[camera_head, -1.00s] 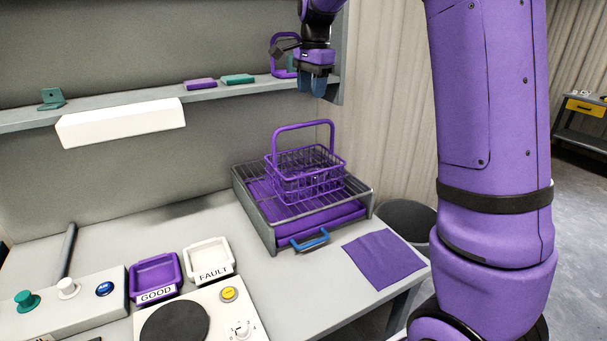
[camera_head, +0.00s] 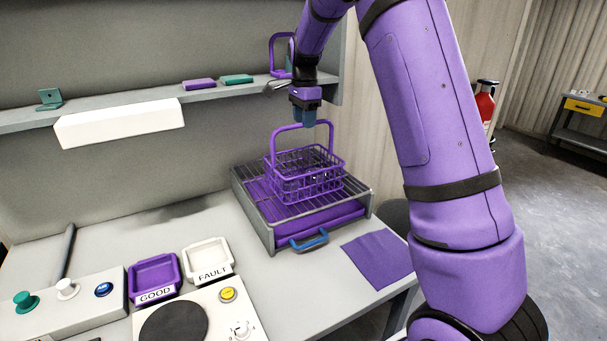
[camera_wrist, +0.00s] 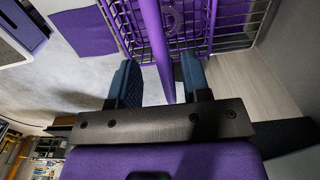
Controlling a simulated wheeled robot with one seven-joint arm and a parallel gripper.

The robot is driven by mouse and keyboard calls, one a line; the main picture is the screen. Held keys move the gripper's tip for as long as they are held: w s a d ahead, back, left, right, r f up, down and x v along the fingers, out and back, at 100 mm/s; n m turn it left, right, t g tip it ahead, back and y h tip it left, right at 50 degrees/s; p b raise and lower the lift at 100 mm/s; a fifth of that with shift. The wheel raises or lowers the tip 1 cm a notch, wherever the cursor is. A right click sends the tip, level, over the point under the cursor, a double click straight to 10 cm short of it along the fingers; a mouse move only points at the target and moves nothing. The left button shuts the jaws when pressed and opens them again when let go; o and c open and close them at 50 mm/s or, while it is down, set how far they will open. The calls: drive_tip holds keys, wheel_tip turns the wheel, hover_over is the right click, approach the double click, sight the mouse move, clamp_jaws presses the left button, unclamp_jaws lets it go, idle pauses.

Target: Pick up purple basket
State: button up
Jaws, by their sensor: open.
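The purple basket (camera_head: 306,178) is a wire basket with an upright loop handle (camera_head: 284,129). It stands on the wire rack (camera_head: 262,196) of a grey drip tray with a purple inside. My gripper (camera_head: 304,122) is just above the top of the handle in the head view. In the wrist view my gripper (camera_wrist: 158,85) is open, with one blue finger on each side of the purple handle bar (camera_wrist: 158,50). The basket's wires (camera_wrist: 232,22) show beyond the fingers. I cannot tell whether a finger touches the handle.
A blue pull handle (camera_head: 310,240) is on the tray's front. A purple cloth (camera_head: 378,258) lies right of it. The GOOD tray (camera_head: 154,274) and FAULT tray (camera_head: 207,260) are at front left. A shelf (camera_head: 130,105) runs along the back wall, its right end near my arm.

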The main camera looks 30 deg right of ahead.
wheel_tip(320, 180, down, 4)
drive_tip(key=shift+w+f, duration=0.15)
drive_tip(key=shift+f, duration=0.05)
clamp_jaws()
drive_tip(key=shift+r, duration=0.1)
idle(1.3)
